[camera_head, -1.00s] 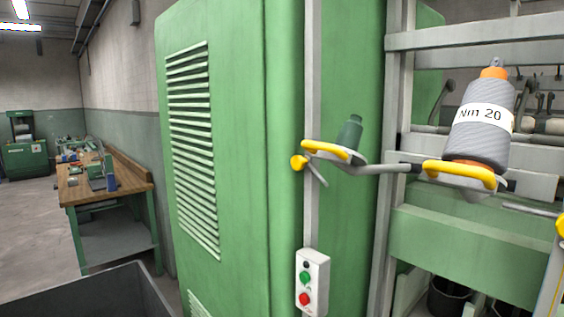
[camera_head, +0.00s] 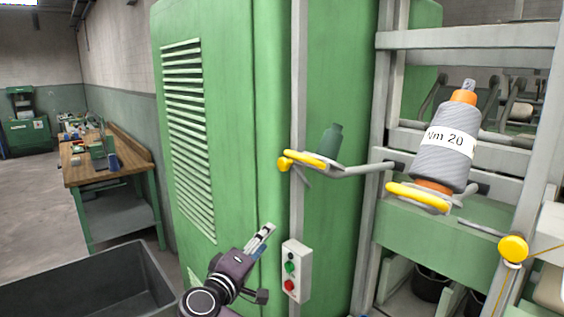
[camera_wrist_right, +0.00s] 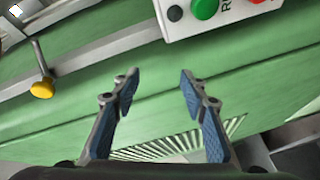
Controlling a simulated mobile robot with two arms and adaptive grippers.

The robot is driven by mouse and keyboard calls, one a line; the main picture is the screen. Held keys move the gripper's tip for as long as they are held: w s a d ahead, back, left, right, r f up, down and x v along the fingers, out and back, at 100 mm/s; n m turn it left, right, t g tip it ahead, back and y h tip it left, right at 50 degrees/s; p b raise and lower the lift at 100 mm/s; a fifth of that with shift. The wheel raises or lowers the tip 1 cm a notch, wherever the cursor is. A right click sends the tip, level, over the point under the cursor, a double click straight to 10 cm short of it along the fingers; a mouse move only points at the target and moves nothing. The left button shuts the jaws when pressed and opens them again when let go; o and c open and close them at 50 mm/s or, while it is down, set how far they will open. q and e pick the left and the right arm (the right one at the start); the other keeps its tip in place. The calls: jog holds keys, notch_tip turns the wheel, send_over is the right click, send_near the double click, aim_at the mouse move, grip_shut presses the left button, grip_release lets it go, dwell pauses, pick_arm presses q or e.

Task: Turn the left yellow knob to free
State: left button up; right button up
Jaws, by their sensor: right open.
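The left yellow knob (camera_head: 284,164) sits on the grey vertical post at the corner of the green machine, beside a yellow-rimmed holder (camera_head: 322,160). A grey lever hangs just behind it. A yellow knob on a rod (camera_wrist_right: 42,88) at the left of the right wrist view appears to be the same one. My right gripper (camera_head: 267,232) is below the left knob, in front of the green panel, apart from it. In the wrist view its two blue-padded fingers (camera_wrist_right: 158,85) are spread with nothing between them. A second yellow knob (camera_head: 513,249) is at the far right. My left gripper is out of view.
A control box (camera_head: 297,270) with green and red buttons stands on the post, close right of my right gripper. A grey yarn bobbin (camera_head: 444,150) sits in another yellow-rimmed holder. A dark bin (camera_head: 115,262) is at lower left, a workbench (camera_head: 125,180) behind it.

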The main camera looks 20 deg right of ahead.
aim_at(283, 169)
jog(key=s+r+m+h+p, duration=0.1)
jog(key=s+r+m+h, duration=0.1)
jog(key=r, duration=0.6)
jog(key=s+r+m+h, duration=0.2)
jog(key=s+r, duration=0.1)
jog(key=r, duration=0.6)
jog(key=p+x, duration=0.2)
jog(key=x, duration=0.1)
jog(key=p+x, duration=0.2)
jog(key=x, duration=0.1)
jog(key=shift+w, duration=0.4)
jog(key=shift+w+d+p, duration=0.2)
jog(key=shift+d+p, duration=0.05)
jog(key=shift+p, duration=0.05)
jog(key=shift+c, duration=0.3)
jog(key=c, duration=1)
jog(key=shift+f, duration=0.15)
grip_shut()
